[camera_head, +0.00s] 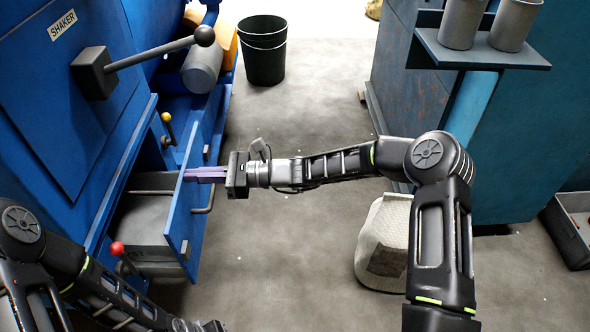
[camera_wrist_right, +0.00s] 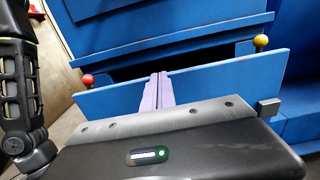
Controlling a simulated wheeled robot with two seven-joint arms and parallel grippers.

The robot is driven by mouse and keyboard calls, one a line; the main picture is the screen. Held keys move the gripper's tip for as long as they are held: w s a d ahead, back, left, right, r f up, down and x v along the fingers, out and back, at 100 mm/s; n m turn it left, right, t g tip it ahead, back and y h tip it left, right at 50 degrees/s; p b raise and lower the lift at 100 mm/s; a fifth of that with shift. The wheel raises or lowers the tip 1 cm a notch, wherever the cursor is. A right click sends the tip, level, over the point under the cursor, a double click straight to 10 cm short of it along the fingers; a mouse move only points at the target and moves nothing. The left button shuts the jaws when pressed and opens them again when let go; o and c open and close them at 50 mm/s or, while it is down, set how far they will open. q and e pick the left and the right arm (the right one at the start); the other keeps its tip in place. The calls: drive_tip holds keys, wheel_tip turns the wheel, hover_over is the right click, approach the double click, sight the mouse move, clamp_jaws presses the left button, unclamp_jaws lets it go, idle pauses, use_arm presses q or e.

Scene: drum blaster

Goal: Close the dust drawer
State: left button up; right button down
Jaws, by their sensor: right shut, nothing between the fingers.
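The dust drawer stands pulled out of the blue machine; its blue front panel (camera_head: 197,195) is apart from the machine body, and its grey box (camera_head: 150,215) shows behind it. A bar handle (camera_head: 208,190) is on the panel's outer face. My right gripper (camera_head: 188,175) is shut and empty, its purple fingers at the panel's upper edge. In the right wrist view the fingers (camera_wrist_right: 158,85) overlap the middle of the drawer's front panel (camera_wrist_right: 115,100); I cannot tell whether they touch it. My left gripper (camera_head: 212,326) barely shows at the bottom edge.
A red-knobbed lever (camera_head: 117,248) and a yellow-knobbed lever (camera_head: 166,118) stand near the drawer's two ends. A shaker lever (camera_head: 160,52) juts out above. A black bucket (camera_head: 263,55) and a pale ribbed container (camera_head: 385,245) stand on the floor. Floor before the drawer is clear.

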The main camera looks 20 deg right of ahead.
approach(127, 175)
drive_tip(key=x, duration=0.4)
drive_tip(key=shift+a+f+b, duration=0.25)
drive_tip(key=shift+a+b, duration=0.15)
drive_tip(key=shift+w+a, duration=0.15)
drive_tip(key=shift+a, duration=0.35)
drive_tip(key=shift+r, duration=0.15)
drive_tip(key=shift+a+r, duration=0.1)
drive_tip(key=shift+r, duration=0.05)
